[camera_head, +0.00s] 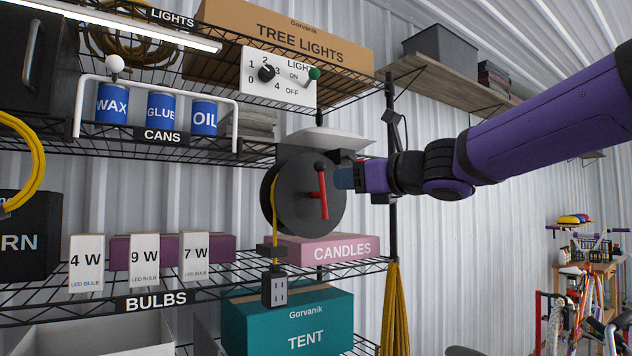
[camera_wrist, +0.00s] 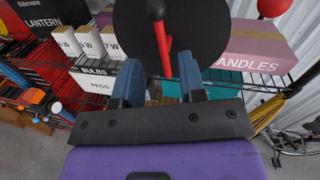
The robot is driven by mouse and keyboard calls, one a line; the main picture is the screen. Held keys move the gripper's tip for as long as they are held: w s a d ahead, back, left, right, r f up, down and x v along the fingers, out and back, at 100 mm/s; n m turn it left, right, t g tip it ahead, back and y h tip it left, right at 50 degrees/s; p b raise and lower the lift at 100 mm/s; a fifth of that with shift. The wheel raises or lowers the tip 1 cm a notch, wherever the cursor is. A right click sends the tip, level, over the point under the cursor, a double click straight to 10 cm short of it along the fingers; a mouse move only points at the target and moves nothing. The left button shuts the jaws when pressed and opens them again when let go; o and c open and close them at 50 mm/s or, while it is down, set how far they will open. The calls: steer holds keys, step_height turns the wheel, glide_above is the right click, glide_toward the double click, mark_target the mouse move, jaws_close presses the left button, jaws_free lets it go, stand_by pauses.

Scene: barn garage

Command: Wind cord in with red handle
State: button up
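A black cord reel (camera_head: 290,200) hangs on the wire shelf, with a red handle (camera_head: 323,195) on its face. The handle is a roughly upright red bar with a black knob at its top. A yellow cord (camera_head: 275,225) runs down from the reel through a black block to a black outlet box (camera_head: 274,288). My gripper (camera_head: 345,178) is just right of the handle. In the wrist view my gripper (camera_wrist: 160,78) is open, its blue fingers apart. The red handle (camera_wrist: 163,48) shows between and beyond the fingertips, the black knob above; I cannot tell whether they touch.
A pink candles box (camera_head: 330,248) sits just below the reel, and a teal tent box (camera_head: 300,318) lower down. Above is a white light panel (camera_head: 285,78) with a dial and green-knobbed lever. A shelf post (camera_head: 391,150) stands behind my wrist. Free room lies to the right.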

mark_target(322, 191)
steer(key=x, duration=0.8)
steer(key=shift+f, duration=0.1)
steer(key=shift+d, duration=0.1)
jaws_close()
